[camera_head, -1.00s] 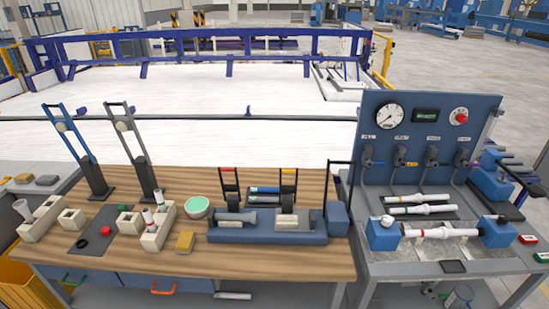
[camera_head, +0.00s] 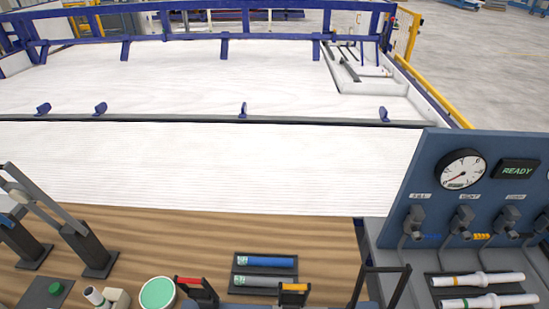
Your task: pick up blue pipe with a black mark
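A blue pipe (camera_head: 268,262) lies flat in the upper slot of a small black rack (camera_head: 293,273) on the wooden table, at the lower middle of the head view. A pale green and white patch shows at its left end; I cannot make out a black mark. A grey pipe (camera_head: 259,281) with a similar patch lies parallel in the slot below it. Neither of my grippers is in view.
A red-handled clamp (camera_head: 196,289) and a yellow-handled clamp (camera_head: 293,293) stand just in front of the rack. A green-topped bowl (camera_head: 158,294) and grey lever stands (camera_head: 90,247) are left. A blue gauge panel (camera_head: 440,195) stands right. The wood behind the rack is clear.

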